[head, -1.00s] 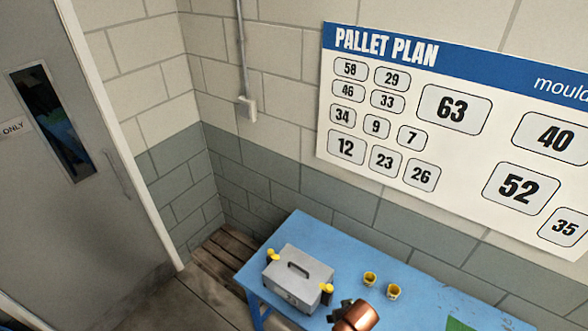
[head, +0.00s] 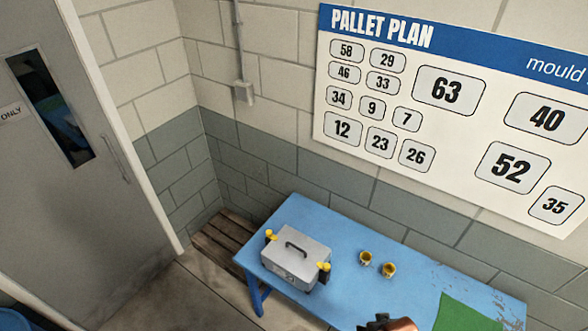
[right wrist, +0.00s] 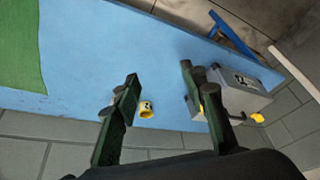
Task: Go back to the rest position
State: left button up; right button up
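My right gripper (head: 378,321) shows only in part at the bottom edge of the head view, in front of the blue table. In the right wrist view its two dark fingers (right wrist: 160,85) stand apart, with nothing held between them. A small yellow cup (right wrist: 146,108) shows beyond the gap, on the table and apart from the fingers. My left gripper is in neither view.
The blue table (head: 345,235) bears a grey lidded box (head: 297,256) with yellow-topped clamps, two yellow cups (head: 366,257) (head: 389,270) and a green mat (head: 465,318). A wooden pallet (head: 226,238) lies by the wall. A grey door (head: 70,190) stands left.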

jog(key=s+d+r+h, duration=0.2)
jog(key=s+d, duration=0.8)
jog(key=s, duration=0.1)
notch_tip(320, 180, down, 45)
jog(key=s+a+g+y+b, duration=0.1)
jog(key=s+g+b, duration=0.1)
jog(key=b, duration=1.2)
pick_arm(q)
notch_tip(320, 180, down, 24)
jog(key=b, duration=1)
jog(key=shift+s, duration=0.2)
pick_arm(e)
jog(key=s+f, duration=0.9)
jog(key=f, duration=0.4)
jog(key=s+f+g, duration=0.1)
jog(key=s+f, duration=0.9)
jog(key=f, duration=0.4)
jog(key=shift+f, duration=0.25)
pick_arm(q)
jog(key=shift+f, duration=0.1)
